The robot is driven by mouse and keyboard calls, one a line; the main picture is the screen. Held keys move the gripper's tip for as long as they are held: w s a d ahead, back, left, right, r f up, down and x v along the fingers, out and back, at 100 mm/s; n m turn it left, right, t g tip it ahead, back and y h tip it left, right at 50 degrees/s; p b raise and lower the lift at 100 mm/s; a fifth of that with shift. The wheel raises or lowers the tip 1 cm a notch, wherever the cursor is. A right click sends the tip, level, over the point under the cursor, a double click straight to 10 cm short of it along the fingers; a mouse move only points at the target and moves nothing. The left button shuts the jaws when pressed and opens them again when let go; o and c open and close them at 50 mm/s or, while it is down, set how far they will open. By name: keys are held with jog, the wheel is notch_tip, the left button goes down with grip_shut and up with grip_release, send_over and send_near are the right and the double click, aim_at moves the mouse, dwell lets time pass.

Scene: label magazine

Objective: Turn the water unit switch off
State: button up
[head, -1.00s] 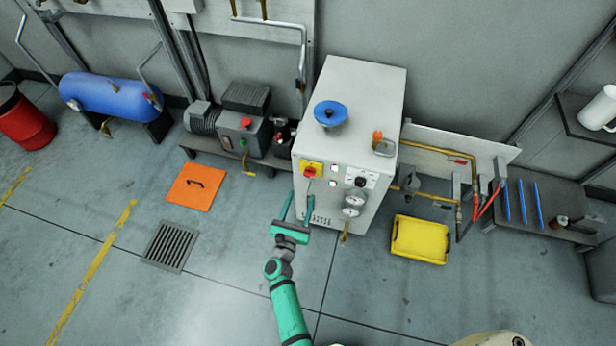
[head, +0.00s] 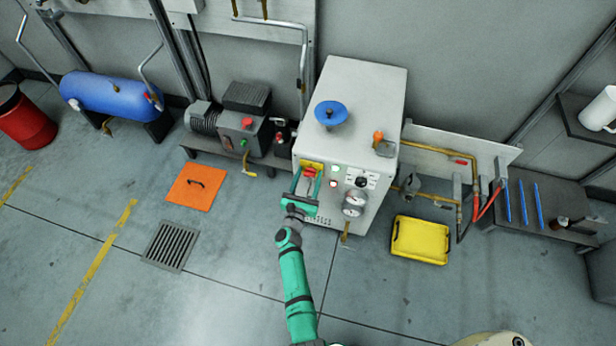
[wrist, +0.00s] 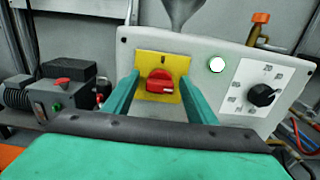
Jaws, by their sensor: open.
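The water unit is a white cabinet (head: 350,110) against the wall. On its front, at upper left, is a red rotary switch (head: 309,172) on a yellow plate. In the wrist view the red switch (wrist: 160,81) sits in the middle of its yellow plate (wrist: 175,62). Its knob looks roughly horizontal. My green gripper (head: 307,182) is open in front of the switch. In the wrist view its two fingers (wrist: 159,92) stand either side of the knob, with space at both sides. I cannot tell how deep the fingertips reach around it.
A black dial (wrist: 262,95) and a white lamp (wrist: 217,65) are right of the switch. A motor unit (head: 240,128) stands left.

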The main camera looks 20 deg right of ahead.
jog(key=c, duration=1.1)
jog(key=shift+s+n, duration=0.1)
jog(key=shift+n, duration=0.2)
jog(key=n, duration=0.3)
jog(key=shift+a+n, duration=0.1)
jog(key=shift+n, duration=0.2)
jog(key=n, duration=0.4)
jog(key=shift+f+n, duration=0.1)
jog(key=shift+n, duration=0.2)
jog(key=n, duration=0.4)
jog(key=shift+w+a+f, duration=0.1)
jog(key=shift+w, duration=0.15)
jog(key=shift+n, duration=2.5)
